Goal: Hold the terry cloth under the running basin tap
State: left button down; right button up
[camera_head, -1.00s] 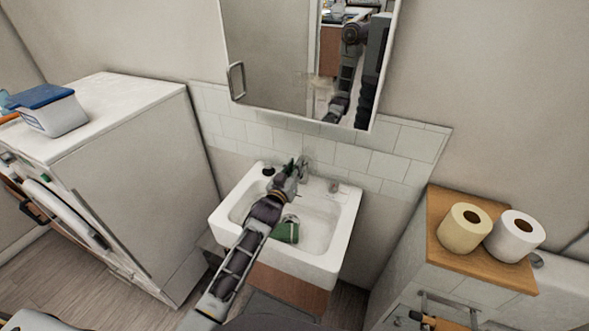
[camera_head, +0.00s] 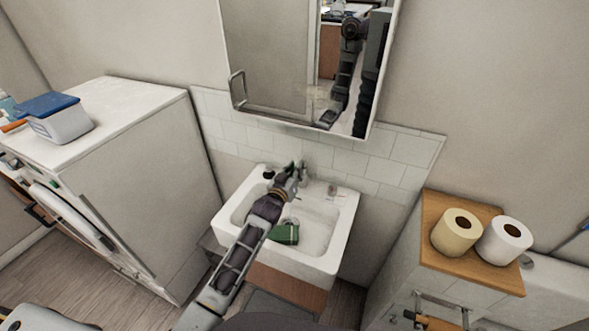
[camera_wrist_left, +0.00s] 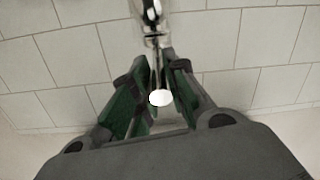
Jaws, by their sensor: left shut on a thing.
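The white basin (camera_head: 336,253) is on the wall below the mirror, with its grey tap (camera_head: 303,172) at the back edge. A green, cloth-like thing (camera_head: 286,233), probably the terry cloth, lies in the basin, partly hidden by my left arm. My left gripper (camera_head: 293,170) is at the tap, above and apart from this green thing. In the left wrist view the gripper (camera_wrist_left: 160,80) has green inner faces and seems shut on part of the tap (camera_wrist_left: 154,38); the grip is hard to make out. Running water cannot be made out. My right gripper is not in view.
A white appliance (camera_head: 140,150) stands left, with a blue-lidded tub (camera_head: 60,122) on top. Two paper rolls, one cream (camera_head: 457,235) and one white (camera_head: 505,242), stand on a wooden ledge (camera_head: 432,215) at right. A mirror cabinet (camera_head: 280,60) hangs above the basin.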

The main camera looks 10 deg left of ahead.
pick_arm(q)
jog(key=c, duration=1.4)
grip_release()
jog(key=shift+s, duration=0.15)
jog(key=shift+s+a+r, duration=0.2)
jog(key=shift+s+a, duration=0.1)
jog(key=shift+s, duration=1.6)
jog(key=shift+s+a+r, duration=0.25)
jog(key=shift+s+a, duration=0.1)
jog(key=shift+s, duration=1.6)
jog(key=shift+s+a+r, duration=0.2)
jog(key=shift+s+a, duration=0.1)
jog(key=shift+s, duration=1.6)
